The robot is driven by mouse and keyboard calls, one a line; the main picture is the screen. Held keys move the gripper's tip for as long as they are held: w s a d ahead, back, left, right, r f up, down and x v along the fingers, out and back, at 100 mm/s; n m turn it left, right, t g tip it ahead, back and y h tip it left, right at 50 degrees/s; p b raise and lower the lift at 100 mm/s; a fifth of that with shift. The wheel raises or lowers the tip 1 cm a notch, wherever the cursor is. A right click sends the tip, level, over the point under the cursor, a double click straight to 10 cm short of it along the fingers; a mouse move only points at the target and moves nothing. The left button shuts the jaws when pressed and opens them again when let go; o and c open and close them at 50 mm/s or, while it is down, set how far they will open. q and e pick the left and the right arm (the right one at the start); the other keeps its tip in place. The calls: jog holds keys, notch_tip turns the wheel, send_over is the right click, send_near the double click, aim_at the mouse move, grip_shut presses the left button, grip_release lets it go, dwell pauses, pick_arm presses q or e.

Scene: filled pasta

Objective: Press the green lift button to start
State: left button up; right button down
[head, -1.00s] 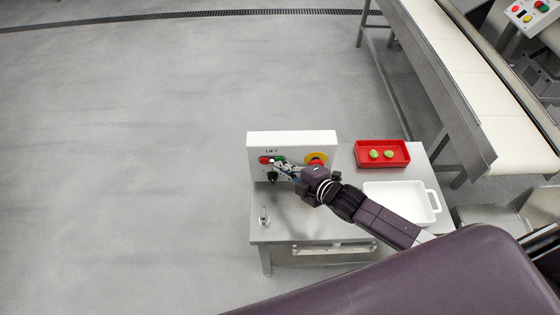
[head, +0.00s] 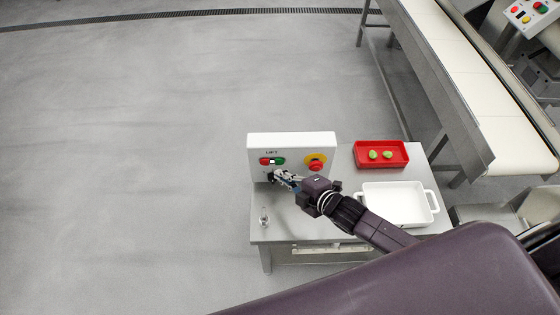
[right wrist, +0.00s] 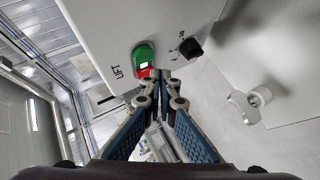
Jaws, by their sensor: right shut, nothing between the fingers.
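The white LIFT control box (head: 292,139) stands at the back edge of a metal table. Its green button (head: 280,161) is uncovered in the head view, with a red button (head: 264,161) to its left and a small white piece between them. My right gripper (head: 276,176) is shut and empty, with its tips just below the buttons near a black knob. In the right wrist view the closed fingertips (right wrist: 160,77) appear close to the green button (right wrist: 143,53) and the red button (right wrist: 143,72). I cannot tell contact with the panel. My left gripper is out of view.
A yellow-ringed red stop button (head: 315,163) is at the box's right. A red tray (head: 404,164) with two green pieces and a white dish (head: 434,201) stand to the right. A small metal fitting (head: 264,216) is at the table's left. A conveyor (head: 455,70) lies beyond.

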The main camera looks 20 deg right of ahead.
jog(key=shift+s+a+p, duration=0.25)
jog(key=shift+s+p, duration=0.1)
jog(key=shift+s, duration=0.6)
jog(key=shift+s+a+p, duration=0.25)
jog(key=shift+s+p, duration=0.1)
jog(key=shift+s, duration=0.6)
jog(key=s+d+r+m+g+h, duration=0.3)
jog(key=s+m+g, duration=0.1)
jog(key=s+m, duration=0.6)
jog(key=s+d+r+m+g+h, duration=0.2)
jog(key=s+d+r+m+g, duration=0.15)
jog(key=s+m, duration=0.55)
jog(key=s+f+n+g, duration=0.1)
jog(key=s+f, duration=0.2)
jog(key=f, duration=1.1)
jog(key=s+f+n+g, duration=0.1)
jog(key=s+f, duration=0.2)
jog(key=f, duration=1.2)
jog(key=s+d+f+g, duration=0.1)
jog(key=s+d+f, duration=0.1)
jog(key=s+f, duration=1.2)
jog(key=shift+s, duration=0.85)
